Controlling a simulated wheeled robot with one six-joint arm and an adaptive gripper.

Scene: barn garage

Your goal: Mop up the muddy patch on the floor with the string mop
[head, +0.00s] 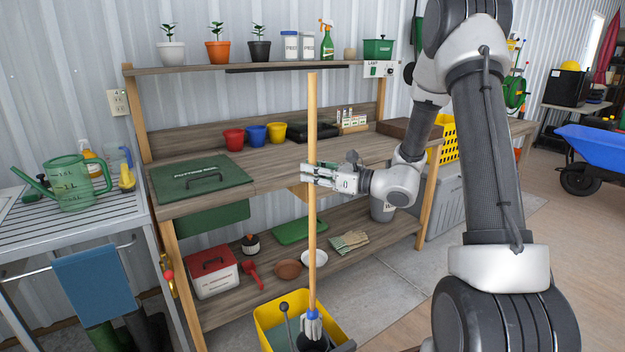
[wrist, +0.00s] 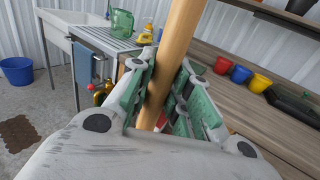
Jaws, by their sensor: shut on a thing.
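The string mop's wooden handle (head: 312,230) stands nearly upright in front of the workbench. My gripper (head: 314,174) is shut on it partway up, at about the bench top's height. In the wrist view the handle (wrist: 172,60) runs between the green-padded fingers of my gripper (wrist: 168,95). The mop's blue and white clamp (head: 313,325) is at the yellow bucket (head: 265,326) at the bottom edge; the strings cannot be made out. A brown, ragged-edged patch (wrist: 18,133), which looks like the muddy patch, lies on the floor at the far left of the wrist view.
A sink table (head: 60,225) with a watering can (head: 75,185) stands left. A blue bucket (wrist: 16,71) is on the floor beyond the brown patch. A blue wheelbarrow (head: 595,148) stands right.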

